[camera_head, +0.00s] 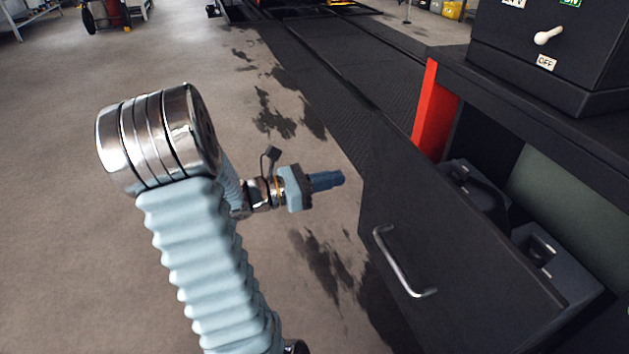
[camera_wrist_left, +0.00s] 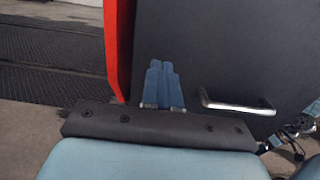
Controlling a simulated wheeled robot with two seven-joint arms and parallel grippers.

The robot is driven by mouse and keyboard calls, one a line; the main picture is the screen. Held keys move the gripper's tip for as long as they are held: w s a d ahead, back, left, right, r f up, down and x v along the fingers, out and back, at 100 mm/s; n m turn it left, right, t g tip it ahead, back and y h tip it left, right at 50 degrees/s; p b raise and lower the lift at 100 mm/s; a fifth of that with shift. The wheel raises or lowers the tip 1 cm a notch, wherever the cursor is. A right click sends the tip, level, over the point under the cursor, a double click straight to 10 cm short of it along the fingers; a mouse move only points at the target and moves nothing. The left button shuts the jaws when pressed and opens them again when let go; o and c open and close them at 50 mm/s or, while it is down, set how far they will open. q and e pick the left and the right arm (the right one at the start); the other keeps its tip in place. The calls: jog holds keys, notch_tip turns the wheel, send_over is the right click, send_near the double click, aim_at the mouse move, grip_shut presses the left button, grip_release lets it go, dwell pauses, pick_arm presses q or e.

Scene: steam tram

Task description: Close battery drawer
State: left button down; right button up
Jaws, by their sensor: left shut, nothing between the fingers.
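The battery drawer's dark front panel (camera_head: 450,255) stands out from the cabinet at the right of the head view, with a silver bar handle (camera_head: 402,268) on it. Dark battery parts (camera_head: 480,190) show inside the open drawer behind the panel. My left gripper (camera_head: 340,178) is shut and empty, to the left of the panel's far edge and apart from it in the head view. In the left wrist view the blue fingers (camera_wrist_left: 163,82) are together in front of the panel (camera_wrist_left: 230,50), left of the handle (camera_wrist_left: 235,106). My right gripper is not in view.
A red post (camera_head: 434,112) stands at the cabinet's far corner. A black switch box (camera_head: 550,55) with a white lever sits on top of the cabinet. The stained concrete floor (camera_head: 60,200) left of the drawer is clear.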

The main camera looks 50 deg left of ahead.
aim_at(376, 170)
pick_arm(q)
jog(key=x, duration=0.7)
jog(key=shift+w+d+p, duration=0.1)
jog(key=shift+w+p, duration=0.1)
jog(key=shift+p, duration=0.15)
jog(key=shift+w+d, duration=0.3)
jog(key=shift+w, duration=0.2)
jog(key=b+x, duration=0.5)
jog(key=x, duration=1.8)
jog(key=shift+w+d+b, duration=0.15)
jog(key=shift+w+b, duration=0.15)
jog(key=shift+b, duration=0.05)
jog(key=shift+w+r, duration=0.2)
jog(key=shift+r, duration=0.1)
jog(key=shift+d+r, duration=0.1)
jog(key=shift+d, duration=0.05)
jog(key=shift+s, duration=0.1)
